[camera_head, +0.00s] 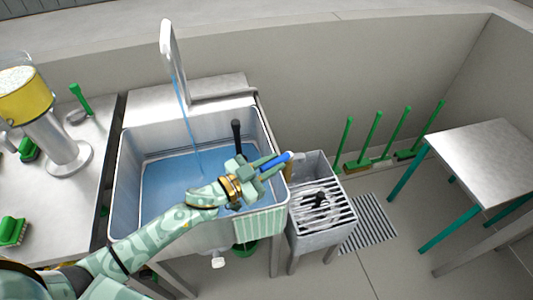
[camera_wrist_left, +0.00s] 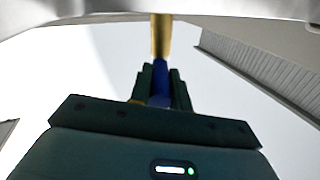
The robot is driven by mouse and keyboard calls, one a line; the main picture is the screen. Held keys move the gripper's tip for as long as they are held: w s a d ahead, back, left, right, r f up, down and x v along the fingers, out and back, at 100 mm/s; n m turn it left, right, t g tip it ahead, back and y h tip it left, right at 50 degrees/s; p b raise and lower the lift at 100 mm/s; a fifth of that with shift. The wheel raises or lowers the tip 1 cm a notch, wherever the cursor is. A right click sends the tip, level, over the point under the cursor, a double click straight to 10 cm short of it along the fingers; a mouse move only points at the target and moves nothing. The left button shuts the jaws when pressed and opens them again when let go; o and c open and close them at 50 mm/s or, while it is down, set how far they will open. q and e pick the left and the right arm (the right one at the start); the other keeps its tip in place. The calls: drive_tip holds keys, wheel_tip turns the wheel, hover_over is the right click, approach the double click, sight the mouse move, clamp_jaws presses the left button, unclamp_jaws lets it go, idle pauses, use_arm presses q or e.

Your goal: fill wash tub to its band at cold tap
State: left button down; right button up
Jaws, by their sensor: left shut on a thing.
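The wash tub (camera_head: 118,190) is a grey metal basin with blue water (camera_head: 165,185) in its bottom. A blue stream (camera_head: 182,97) falls from the tall pale spout (camera_head: 170,50) into the water. My left gripper (camera_head: 272,165) is at the tub's right rim, shut on a blue handle (camera_head: 277,162). In the left wrist view the blue handle (camera_wrist_left: 160,85) sits between my fingers, with a brass-coloured stem (camera_wrist_left: 161,35) beyond it. I cannot make out the tub's band clearly; my left arm hides part of the tub. My right gripper is out of view.
A black upright handle (camera_head: 237,135) stands inside the tub. A small grated basin (camera_head: 322,208) adjoins it on the right. Several green-handled brooms (camera_head: 372,137) lean by the wall. A steel table (camera_head: 488,160) stands far right.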

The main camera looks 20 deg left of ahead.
sight(272, 163)
use_arm(q)
drive_tip(key=shift+d+y, duration=0.1)
drive_tip(key=shift+y, duration=0.3)
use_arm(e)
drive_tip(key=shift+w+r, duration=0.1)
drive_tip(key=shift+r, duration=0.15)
use_arm(q)
drive_tip(key=c, duration=1.3)
unclamp_jaws()
drive_tip(key=shift+s, duration=0.1)
wheel_tip(272, 163, up, 4)
drive_tip(key=shift+f+p, duration=0.1)
drive_tip(key=shift+p, duration=1.15)
drive_tip(key=s+d+r+p, duration=0.2)
drive_tip(key=s+r, duration=0.2)
drive_tip(key=s, duration=0.2)
drive_tip(key=s+d+r+p, duration=0.1)
drive_tip(key=s+r+p, duration=0.2)
drive_tip(key=s+r, duration=0.2)
drive_tip(key=shift+s+d+p, duration=0.35)
drive_tip(key=shift+s, duration=0.9)
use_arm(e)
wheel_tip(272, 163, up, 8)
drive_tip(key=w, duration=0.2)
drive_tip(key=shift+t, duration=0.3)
use_arm(q)
drive_tip(key=shift+r, duration=0.1)
drive_tip(key=shift+c, duration=0.3)
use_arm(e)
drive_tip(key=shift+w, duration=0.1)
